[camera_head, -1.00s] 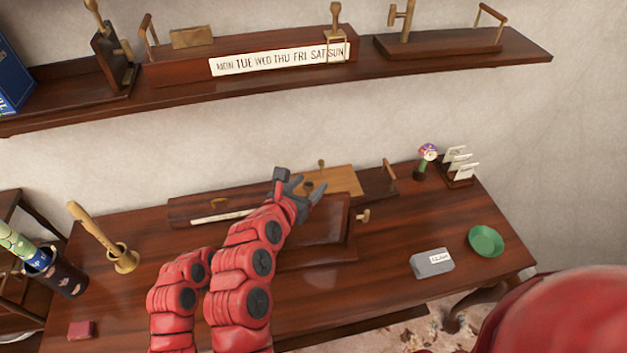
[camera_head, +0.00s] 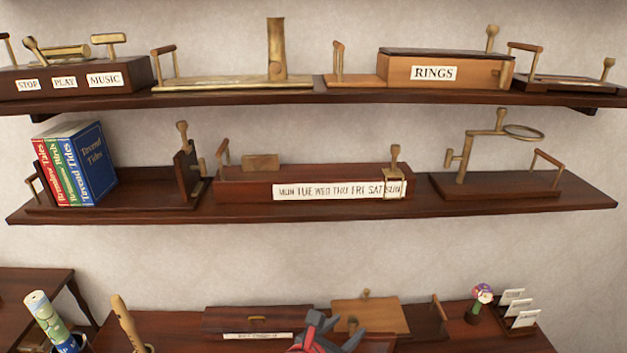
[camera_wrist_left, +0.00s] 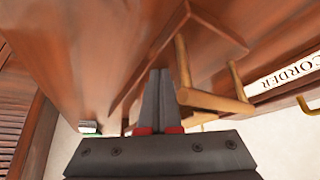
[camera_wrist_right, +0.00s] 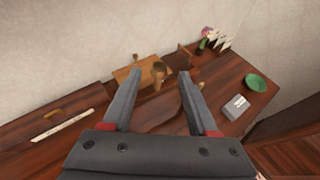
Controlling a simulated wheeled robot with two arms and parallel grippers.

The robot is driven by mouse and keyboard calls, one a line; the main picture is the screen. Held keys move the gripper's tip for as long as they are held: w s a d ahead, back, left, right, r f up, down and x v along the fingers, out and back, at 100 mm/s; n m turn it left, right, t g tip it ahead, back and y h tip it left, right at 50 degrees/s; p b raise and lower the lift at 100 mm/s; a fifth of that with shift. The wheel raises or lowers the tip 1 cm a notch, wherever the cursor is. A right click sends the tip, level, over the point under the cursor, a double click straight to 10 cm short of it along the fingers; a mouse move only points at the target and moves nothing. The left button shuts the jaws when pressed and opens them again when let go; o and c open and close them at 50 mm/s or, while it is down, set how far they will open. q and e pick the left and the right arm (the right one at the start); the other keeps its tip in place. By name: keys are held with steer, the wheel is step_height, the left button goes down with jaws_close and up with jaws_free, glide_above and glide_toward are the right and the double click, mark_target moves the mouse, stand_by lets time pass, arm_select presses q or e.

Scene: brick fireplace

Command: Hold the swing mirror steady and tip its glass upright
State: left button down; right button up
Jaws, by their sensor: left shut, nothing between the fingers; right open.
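I cannot make out the swing mirror's glass for certain in any view. A dark wooden panel (camera_head: 372,345) shows beside my right gripper, cut by the bottom edge of the head view; I cannot tell if it is the mirror. My right gripper (camera_head: 336,331) is open and empty above the table; in its wrist view the open fingers (camera_wrist_right: 160,76) frame a brass knob (camera_wrist_right: 159,70) beyond them. My left gripper (camera_wrist_left: 160,72) is shut and empty, close to a dark wooden panel and a light wooden rail (camera_wrist_left: 215,101). It is not in the head view.
A light wooden board (camera_head: 370,316), a flower figure (camera_head: 480,297) and a card rack (camera_head: 520,312) stand at the table's back. A green bowl (camera_wrist_right: 256,82) and grey box (camera_wrist_right: 236,108) lie to the right. Two loaded shelves, with books (camera_head: 75,165) and a day strip (camera_head: 340,190), hang above.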

arm_select(q)
steer(key=shift+w+r, duration=0.1)
steer(key=shift+r, duration=0.45)
step_height(320, 180, up, 2)
steer(key=shift+d+r+p, duration=0.1)
steer(key=shift+r+p, duration=0.15)
steer(key=shift+p, duration=0.35)
steer(key=shift+r+p, duration=0.3)
steer(key=shift+r, duration=0.7)
